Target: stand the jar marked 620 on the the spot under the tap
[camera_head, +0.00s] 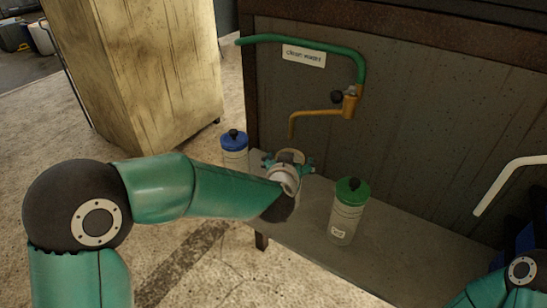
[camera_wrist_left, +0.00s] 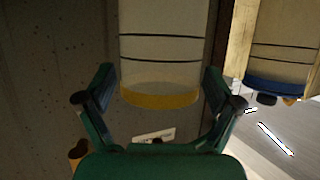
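A jar with a yellow band (camera_wrist_left: 160,97) and dark rings lies ahead between my left gripper's fingers in the left wrist view, with a slim gap at the sides. In the head view my left gripper (camera_head: 288,165) hides the place where it would show. The fingers are spread, and they also show in the wrist view (camera_wrist_left: 158,85). A jar with a green lid (camera_head: 347,208) stands upright on the bench, right of the gripper; its small white label is unreadable. A brown tap (camera_head: 318,113) hangs on the wall above the gripper. No number 620 is legible. My right gripper is out of view.
A jar with a blue lid (camera_head: 235,152) stands just left of the gripper; it also shows in the wrist view (camera_wrist_left: 275,85). A green pipe (camera_head: 310,38) and a "clean water" sign (camera_head: 304,55) are on the wall.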

